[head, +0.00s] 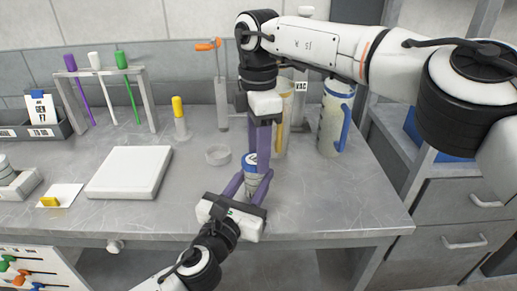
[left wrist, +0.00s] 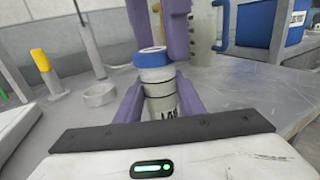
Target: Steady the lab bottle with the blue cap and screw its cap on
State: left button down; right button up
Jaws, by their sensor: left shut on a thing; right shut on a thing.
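The lab bottle (left wrist: 160,95) stands upright on the grey bench, with its blue cap (left wrist: 152,57) on top. In the head view the bottle (head: 254,187) is partly hidden between the fingers. My left gripper (head: 252,188) comes from the front and is shut on the bottle body, one purple finger on each side. My right gripper (head: 257,160) points down from above, its purple fingers at the blue cap (head: 249,161), shut on it. Whether the cap is fully seated cannot be told.
A shallow clear dish (head: 218,155) lies just left of the bottle. A yellow-capped tube (head: 179,118) and a white flat plate (head: 130,172) are farther left. A jug with a blue handle (head: 335,118) stands at the right. The bench right of the bottle is clear.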

jog(key=shift+f, duration=0.55)
jog(key=m, duration=0.5)
jog(key=shift+s+m, duration=0.2)
jog(key=shift+m, duration=0.1)
jog(key=m, duration=0.4)
jog(key=shift+s+m, duration=0.15)
jog(key=shift+m, duration=0.15)
jog(key=o, duration=1)
jog(key=shift+r, duration=2.25)
